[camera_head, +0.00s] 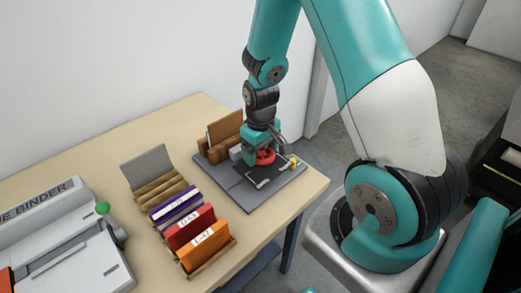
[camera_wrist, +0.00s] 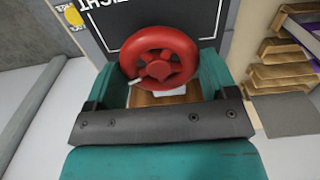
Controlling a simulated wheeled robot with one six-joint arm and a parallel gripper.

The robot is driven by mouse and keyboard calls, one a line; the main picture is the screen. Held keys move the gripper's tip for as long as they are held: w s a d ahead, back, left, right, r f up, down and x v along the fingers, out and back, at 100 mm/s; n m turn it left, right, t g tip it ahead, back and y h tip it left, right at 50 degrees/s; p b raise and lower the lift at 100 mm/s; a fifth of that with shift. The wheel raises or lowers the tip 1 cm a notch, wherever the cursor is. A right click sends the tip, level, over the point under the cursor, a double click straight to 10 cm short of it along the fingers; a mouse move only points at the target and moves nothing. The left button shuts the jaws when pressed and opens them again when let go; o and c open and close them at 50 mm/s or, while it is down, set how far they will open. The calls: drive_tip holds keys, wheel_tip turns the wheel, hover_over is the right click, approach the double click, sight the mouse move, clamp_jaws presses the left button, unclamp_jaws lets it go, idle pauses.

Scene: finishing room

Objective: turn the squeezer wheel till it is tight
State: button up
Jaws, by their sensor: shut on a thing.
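The squeezer wheel is a red spoked handwheel (camera_head: 265,157) on the grey board (camera_head: 241,192) at the right end of the table. In the wrist view the red wheel (camera_wrist: 158,56) lies between the two teal fingers, with a small pale handle on its left side. My gripper (camera_head: 262,150) points down over the wheel and is shut on it. The fingers partly hide the wheel in the head view. I cannot tell how tight the wheel is.
A wooden block holder (camera_head: 222,134) stands behind the wheel. A rack with labelled purple, red and orange books (camera_head: 190,227) stands left of the board. A white binder machine (camera_head: 62,240) is at the far left. The table's right edge is close to the board.

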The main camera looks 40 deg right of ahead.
sight(261, 152)
idle(0.7)
drive_tip(key=o, duration=0.8)
drive_tip(key=shift+o, duration=0.2)
wheel_tip(261, 152, up, 18)
drive_tip(key=b, duration=0.1)
drive_tip(key=shift+f, duration=0.25)
